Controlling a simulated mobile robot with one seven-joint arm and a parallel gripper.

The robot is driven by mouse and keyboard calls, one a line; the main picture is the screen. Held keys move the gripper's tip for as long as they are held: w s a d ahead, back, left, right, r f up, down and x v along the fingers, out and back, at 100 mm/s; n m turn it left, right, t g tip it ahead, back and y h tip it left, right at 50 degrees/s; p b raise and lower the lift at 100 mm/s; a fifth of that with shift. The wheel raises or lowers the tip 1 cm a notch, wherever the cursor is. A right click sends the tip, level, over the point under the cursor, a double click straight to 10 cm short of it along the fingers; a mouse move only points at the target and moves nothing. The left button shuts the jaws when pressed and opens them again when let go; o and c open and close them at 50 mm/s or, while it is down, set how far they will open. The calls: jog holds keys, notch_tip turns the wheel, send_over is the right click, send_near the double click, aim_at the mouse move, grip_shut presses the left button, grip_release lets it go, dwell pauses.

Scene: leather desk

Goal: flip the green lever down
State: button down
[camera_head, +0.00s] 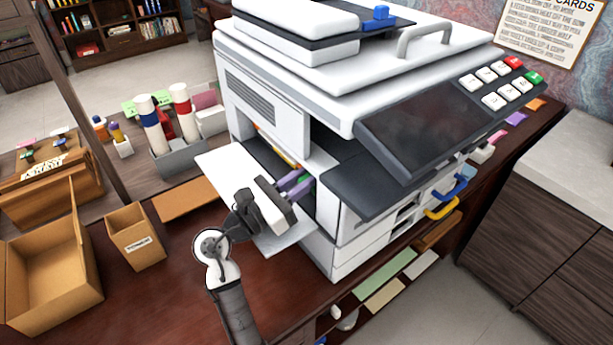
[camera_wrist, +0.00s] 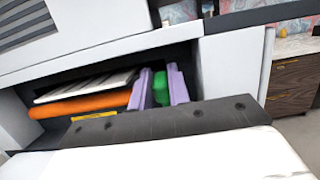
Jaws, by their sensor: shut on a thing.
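The green lever (camera_wrist: 160,88) stands inside the open side bay of the large white copier (camera_head: 262,132). In the wrist view it shows between the two purple fingers of my gripper (camera_wrist: 161,87), which are closed on it. In the head view my gripper (camera_head: 303,181) reaches into the bay from the left, over the opened white flap. Only a little green shows by the fingertips there. The lower end of the lever is hidden, and I cannot tell its exact tilt.
Inside the bay, an orange roller (camera_wrist: 75,104) lies left of the lever below a pale ridged plate (camera_wrist: 85,86). The white flap (camera_head: 228,168) hangs open under my arm. Open cardboard boxes (camera_head: 134,238) stand on the desk to the left.

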jog(key=shift+s+a, duration=0.1)
jog(key=c, duration=1.3)
grip_release()
jog(key=p+v, duration=0.1)
jog(key=v, duration=0.3)
jog(key=r+p+v, duration=0.1)
jog(key=p+v, duration=0.1)
jog(key=v, duration=0.2)
jog(key=r+p+v, duration=0.1)
jog(key=v, duration=0.4)
jog(key=shift+s+a+r, duration=0.1)
jog(key=shift+a+r, duration=0.15)
